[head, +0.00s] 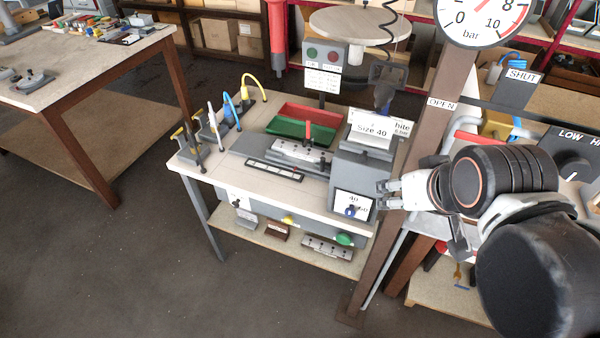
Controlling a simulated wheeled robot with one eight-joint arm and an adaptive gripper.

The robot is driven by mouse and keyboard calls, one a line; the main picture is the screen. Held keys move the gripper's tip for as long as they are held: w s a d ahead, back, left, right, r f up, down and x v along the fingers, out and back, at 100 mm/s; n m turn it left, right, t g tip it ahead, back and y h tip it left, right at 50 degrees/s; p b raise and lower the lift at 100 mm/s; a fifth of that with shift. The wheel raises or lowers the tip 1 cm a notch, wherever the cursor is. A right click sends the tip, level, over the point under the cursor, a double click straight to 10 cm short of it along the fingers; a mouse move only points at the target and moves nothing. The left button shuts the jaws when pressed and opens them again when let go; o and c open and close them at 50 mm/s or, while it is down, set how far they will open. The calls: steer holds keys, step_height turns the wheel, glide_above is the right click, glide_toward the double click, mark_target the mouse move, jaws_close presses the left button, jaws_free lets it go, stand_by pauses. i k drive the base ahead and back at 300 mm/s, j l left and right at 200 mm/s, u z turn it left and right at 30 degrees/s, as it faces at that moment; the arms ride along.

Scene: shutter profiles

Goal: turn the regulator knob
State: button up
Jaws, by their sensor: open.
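A dark round knob (573,167) sits on a dark panel (556,143) at the right edge, below lettering that reads "LOW" and "HI", cut off by the picture edge. It looks like the regulator knob. My arm is in front of the panel's lower left part. A round pressure gauge (486,14) marked "bar" is above, partly cut off by the top edge. My gripper (383,194) is open and empty, pointing left, beside the grey machine on the middle bench. It is well left of the knob, with no contact between them.
A brown post (408,170) stands close to my gripper. The middle bench (215,166) carries a grey machine (362,165), a red and green tray (295,131) and tools. A "SHUT" sign (523,76) and an "OPEN" sign (441,104) are at right. Open floor (130,260) lies lower left.

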mark_target(572, 168)
steer(key=j, duration=0.4)
steer(key=i+j+z, duration=0.1)
steer(key=j, duration=0.3)
steer(key=k+j+z, duration=0.1)
steer(key=j+z, duration=0.2)
steer(key=z, duration=0.15)
steer(key=k+j+z, duration=0.1)
steer(key=j+z, duration=0.15)
steer(key=z, duration=0.2)
steer(key=k+j+z, duration=0.15)
steer(key=z, duration=0.3)
steer(key=k+l, duration=0.2)
steer(key=i+j, duration=0.2)
